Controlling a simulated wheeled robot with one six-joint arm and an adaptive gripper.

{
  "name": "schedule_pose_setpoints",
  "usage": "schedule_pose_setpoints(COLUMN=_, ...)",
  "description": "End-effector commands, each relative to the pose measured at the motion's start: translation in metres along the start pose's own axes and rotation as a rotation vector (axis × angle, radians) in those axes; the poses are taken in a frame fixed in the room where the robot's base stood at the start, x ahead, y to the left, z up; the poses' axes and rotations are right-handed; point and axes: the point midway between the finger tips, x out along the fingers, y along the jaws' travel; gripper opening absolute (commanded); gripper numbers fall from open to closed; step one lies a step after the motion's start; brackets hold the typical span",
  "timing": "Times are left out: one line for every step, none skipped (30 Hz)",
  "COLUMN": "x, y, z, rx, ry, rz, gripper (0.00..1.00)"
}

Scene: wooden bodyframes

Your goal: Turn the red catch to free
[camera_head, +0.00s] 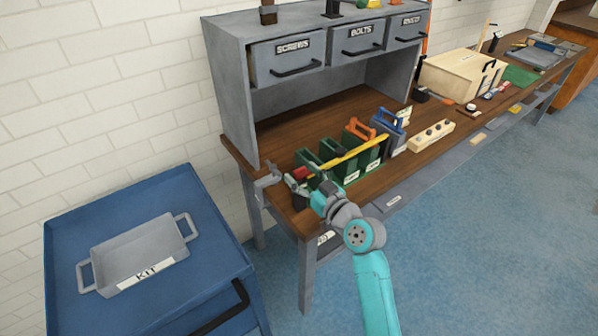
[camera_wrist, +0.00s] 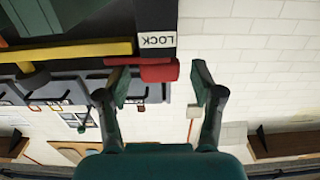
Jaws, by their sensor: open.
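The red catch (camera_head: 302,172) is at the near left end of a yellow bar (camera_head: 345,157) that lies across green bins on the workbench. In the wrist view, the red catch (camera_wrist: 159,72) sits beside a dark post with an upside-down LOCK label (camera_wrist: 156,41), in line with the yellow bar (camera_wrist: 68,50). My gripper (camera_wrist: 161,83) is open. Its left finger is close to the catch, and its right finger is apart from it, with white wall behind. Contact cannot be told. In the head view, my gripper (camera_head: 298,186) is at the bench's left end. No FREE label is readable.
Green bins (camera_head: 305,158) and a blue-handled carrier (camera_head: 388,135) stand right of the catch. A grey vise (camera_head: 266,181) is on the bench edge at left. A blue cart (camera_head: 205,235) with a grey KIT tray (camera_head: 140,255) stands lower left.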

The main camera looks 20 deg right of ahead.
Motion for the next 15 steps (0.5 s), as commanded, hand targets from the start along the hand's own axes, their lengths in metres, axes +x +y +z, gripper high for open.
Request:
schedule_pose_setpoints(x=0.006, y=0.0, z=0.0, rx=0.0, ry=-0.001, rz=-0.001, gripper=0.67)
schedule_pose_setpoints(x=0.008, y=0.0, z=0.0, rx=-0.001, ry=-0.001, rz=-0.001, gripper=0.67)
schedule_pose_setpoints(x=0.011, y=-0.001, z=0.0, rx=-0.001, ry=0.0, rz=-0.001, gripper=0.67)
schedule_pose_setpoints(x=0.013, y=-0.001, z=0.0, rx=-0.001, ry=0.0, rz=-0.001, gripper=0.67)
schedule_pose_setpoints(x=0.014, y=-0.001, z=0.0, rx=-0.001, ry=0.0, rz=0.0, gripper=0.67)
schedule_pose_setpoints(x=0.016, y=0.0, z=0.0, rx=0.0, ry=0.0, rz=0.0, gripper=0.67)
schedule_pose_setpoints(x=0.017, y=0.0, z=0.0, rx=0.0, ry=-0.001, rz=0.0, gripper=0.67)
schedule_pose_setpoints(x=0.017, y=0.0, z=0.001, rx=0.0, ry=-0.001, rz=0.0, gripper=0.67)
schedule_pose_setpoints(x=0.017, y=0.0, z=0.001, rx=0.0, ry=-0.001, rz=0.0, gripper=0.67)
schedule_pose_setpoints(x=0.017, y=0.0, z=0.001, rx=0.0, ry=-0.001, rz=0.0, gripper=0.67)
schedule_pose_setpoints(x=0.017, y=0.0, z=0.001, rx=0.001, ry=-0.001, rz=0.0, gripper=0.67)
schedule_pose_setpoints(x=0.017, y=0.0, z=0.001, rx=0.0, ry=-0.001, rz=0.0, gripper=0.67)
schedule_pose_setpoints(x=0.017, y=0.0, z=0.001, rx=0.0, ry=-0.001, rz=0.0, gripper=0.67)
schedule_pose_setpoints(x=0.017, y=0.0, z=0.001, rx=0.0, ry=-0.001, rz=0.0, gripper=0.67)
schedule_pose_setpoints(x=0.017, y=0.0, z=0.001, rx=0.0, ry=-0.001, rz=0.0, gripper=0.67)
